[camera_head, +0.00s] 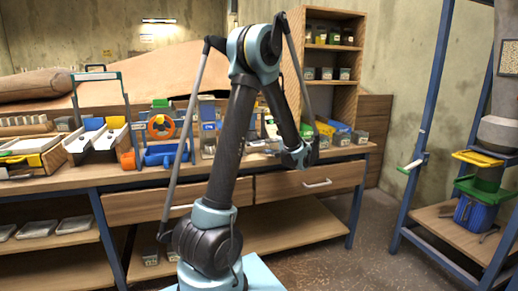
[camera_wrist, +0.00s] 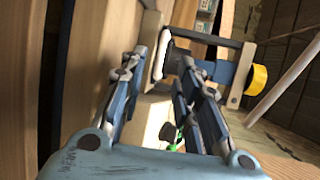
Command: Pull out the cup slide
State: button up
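My gripper (camera_wrist: 158,62) is open in the wrist view, with its two blue-grey fingers apart and nothing clearly held between them. A white handle-like bar (camera_wrist: 163,55) stands just beyond the fingertips, by a pale wooden part. A blue bar (camera_wrist: 220,70) with a yellow round end (camera_wrist: 257,79) lies right of the fingers. In the head view my gripper (camera_head: 298,158) hangs in front of the bench, its fingers hard to make out. I cannot tell which part is the cup slide; a yellow slide-like piece (camera_head: 478,158) sits under the grey hopper at right.
The workbench (camera_head: 110,180) carries trays, blue and orange parts and bins. Its drawer (camera_head: 312,184) is closed. A wooden shelf unit (camera_head: 333,57) stands behind. A blue frame (camera_head: 425,110) with a white-and-green handle (camera_head: 411,166) stands at right. Floor between bench and frame is clear.

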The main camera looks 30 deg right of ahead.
aim_at(259, 146)
jog(key=x, duration=0.6)
jog(key=shift+w, duration=0.3)
grip_shut()
